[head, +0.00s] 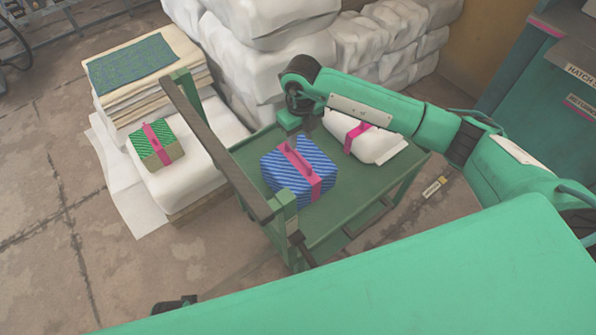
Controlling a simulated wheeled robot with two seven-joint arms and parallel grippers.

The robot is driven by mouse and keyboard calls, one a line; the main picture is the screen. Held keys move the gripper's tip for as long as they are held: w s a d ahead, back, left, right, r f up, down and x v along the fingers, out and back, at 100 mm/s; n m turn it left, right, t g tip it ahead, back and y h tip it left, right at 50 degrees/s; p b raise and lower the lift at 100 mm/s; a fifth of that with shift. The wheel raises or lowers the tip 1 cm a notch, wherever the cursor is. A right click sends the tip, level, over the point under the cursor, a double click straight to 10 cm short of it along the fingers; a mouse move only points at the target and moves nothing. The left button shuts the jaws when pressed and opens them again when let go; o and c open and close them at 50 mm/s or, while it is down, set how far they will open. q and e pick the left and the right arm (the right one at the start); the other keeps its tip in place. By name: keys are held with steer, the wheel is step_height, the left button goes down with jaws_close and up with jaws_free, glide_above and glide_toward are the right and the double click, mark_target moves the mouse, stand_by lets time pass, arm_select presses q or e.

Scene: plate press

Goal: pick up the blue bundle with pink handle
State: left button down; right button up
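The blue striped bundle (318,165) with a pink strap and pink handle (290,150) sits on the top of a green cart (345,210). My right gripper (302,126) hangs from the arm that comes in from the right. It points down just above and behind the bundle, close to the handle's far end. Its fingertips are small and partly hidden, so I cannot tell whether they are open or touch the handle. My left gripper is not in view.
A white bundle with a pink strap (380,149) lies on the cart behind the blue one. The cart's push bar (215,145) rises at its left. A green striped bundle (148,134) sits on a white stack. White sacks (275,65) are piled behind.

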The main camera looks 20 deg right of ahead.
mark_target(298, 154)
step_height(298, 154, down, 3)
steer(key=shift+f, duration=0.1)
steer(key=shift+s+a+f, duration=0.1)
steer(key=shift+a+f, duration=0.1)
steer(key=shift+f, duration=1.1)
steer(key=shift+s+a+f, duration=0.1)
steer(key=shift+a+f, duration=0.05)
steer(key=shift+f, duration=1.15)
jaws_close()
steer(key=shift+w, duration=0.1)
steer(key=shift+r, duration=0.15)
